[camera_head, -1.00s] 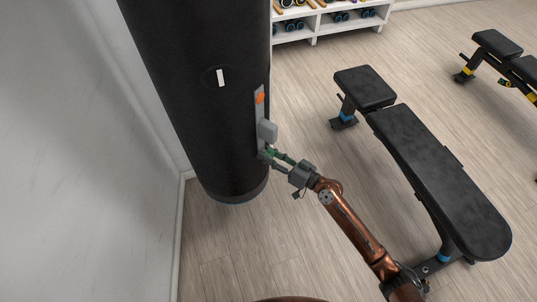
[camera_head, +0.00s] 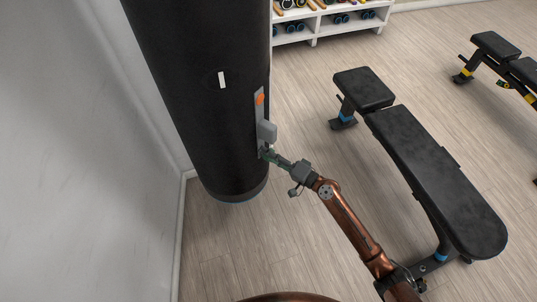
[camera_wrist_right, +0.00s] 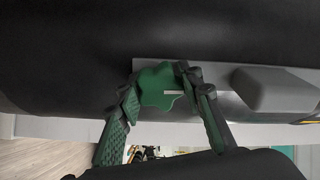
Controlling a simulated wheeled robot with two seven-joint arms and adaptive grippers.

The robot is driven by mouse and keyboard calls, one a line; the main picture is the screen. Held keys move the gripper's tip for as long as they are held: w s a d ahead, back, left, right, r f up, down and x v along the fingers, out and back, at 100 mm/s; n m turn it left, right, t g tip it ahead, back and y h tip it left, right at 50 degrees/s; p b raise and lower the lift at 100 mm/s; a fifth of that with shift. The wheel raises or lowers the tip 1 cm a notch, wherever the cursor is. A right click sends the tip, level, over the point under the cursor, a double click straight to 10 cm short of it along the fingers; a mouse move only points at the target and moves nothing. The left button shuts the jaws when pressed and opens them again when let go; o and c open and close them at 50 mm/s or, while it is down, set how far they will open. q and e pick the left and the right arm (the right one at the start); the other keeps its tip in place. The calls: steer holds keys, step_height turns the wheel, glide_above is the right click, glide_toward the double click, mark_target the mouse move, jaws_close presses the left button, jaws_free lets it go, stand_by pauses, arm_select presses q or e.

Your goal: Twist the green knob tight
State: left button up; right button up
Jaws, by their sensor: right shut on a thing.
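The green knob (camera_wrist_right: 160,86) has a lobed rim and a pale line mark that points right in the right wrist view. It sits on a grey plate (camera_wrist_right: 222,75) fixed to the black cylinder. My right gripper (camera_wrist_right: 165,95) is shut on the knob, one finger on each side of it. In the head view my right gripper (camera_head: 270,154) reaches the lower end of the plate (camera_head: 259,110), and its fingers hide most of the knob there. My left gripper is not in view.
A grey box (camera_head: 267,132) and an orange part (camera_head: 260,98) sit on the plate above the knob. The black cylinder (camera_head: 190,80) stands near a wall at the left. A black bench (camera_head: 430,160) stands on the right. Open floor lies between.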

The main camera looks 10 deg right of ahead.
steer(key=shift+m, duration=0.3)
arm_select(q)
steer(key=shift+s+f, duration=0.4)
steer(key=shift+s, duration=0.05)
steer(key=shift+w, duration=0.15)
arm_select(e)
steer(key=o, duration=1.2)
steer(key=shift+c, duration=0.2)
steer(key=shift+d, duration=0.1)
steer(key=v, duration=1.2)
